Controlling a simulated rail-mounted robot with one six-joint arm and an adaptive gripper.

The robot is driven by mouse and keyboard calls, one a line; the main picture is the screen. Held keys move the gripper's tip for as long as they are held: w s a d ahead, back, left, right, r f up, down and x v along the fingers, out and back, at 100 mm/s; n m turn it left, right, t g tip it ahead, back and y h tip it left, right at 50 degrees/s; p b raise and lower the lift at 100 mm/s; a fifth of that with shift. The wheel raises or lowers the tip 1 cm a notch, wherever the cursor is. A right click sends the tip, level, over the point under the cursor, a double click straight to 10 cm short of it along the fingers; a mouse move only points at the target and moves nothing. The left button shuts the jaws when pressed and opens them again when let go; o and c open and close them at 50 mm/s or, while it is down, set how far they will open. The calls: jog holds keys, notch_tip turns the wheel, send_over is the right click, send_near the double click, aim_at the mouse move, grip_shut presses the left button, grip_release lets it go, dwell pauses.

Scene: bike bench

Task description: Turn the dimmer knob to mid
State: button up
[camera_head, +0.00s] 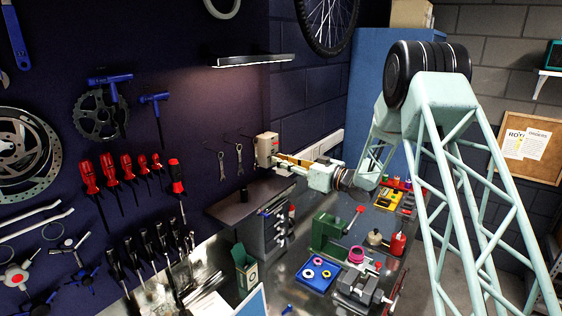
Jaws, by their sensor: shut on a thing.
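A beige box (266,147), which looks like the dimmer's housing, is fixed to the dark wall below the lit lamp bar. My gripper (281,161) reaches in from the right, with its fingers up against the right side of this box. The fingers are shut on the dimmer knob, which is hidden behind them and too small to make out. The knob's setting cannot be read.
A lit lamp bar (253,60) hangs above. Two wrenches (239,160) hang left of the box. A grey cabinet (262,212) stands below.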

jog(key=shift+m, duration=0.6)
jog(key=o, duration=0.9)
jog(key=shift+d, duration=0.1)
jog(key=shift+v, duration=5.95)
jog(key=shift+w+r, duration=0.1)
jog(key=shift+w, duration=0.05)
